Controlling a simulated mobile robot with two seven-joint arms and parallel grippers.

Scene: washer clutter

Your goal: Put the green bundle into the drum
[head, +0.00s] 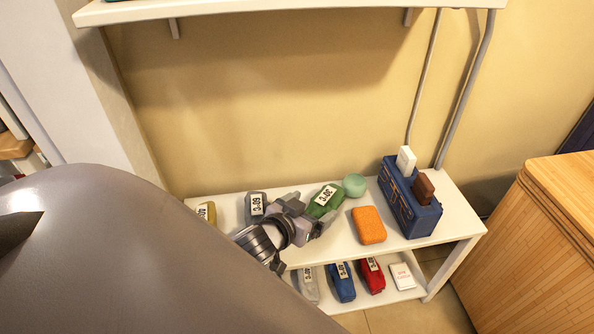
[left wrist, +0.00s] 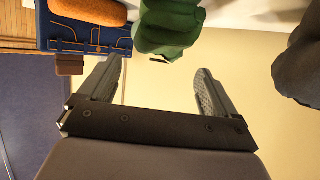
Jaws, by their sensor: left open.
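The green bundle (head: 326,199) lies on the upper board of the white shelf, with a white label on it. It also shows in the left wrist view (left wrist: 168,27), at the top centre. My left gripper (head: 312,213) is open and empty, just left of the bundle in the head view. In the left wrist view my left gripper (left wrist: 160,72) points at the bundle, which shows beyond and between the fingertips, seemingly without contact. The drum is not in view. My right gripper is not in view.
On the white shelf (head: 447,217) are a grey bundle (head: 255,205), a yellowish bundle (head: 207,211), a mint-green round item (head: 354,184), an orange block (head: 368,225) and a blue box (head: 411,203). Blue and red bundles lie below. An upper shelf (head: 290,8) overhangs. A wooden cabinet (head: 545,235) stands right.

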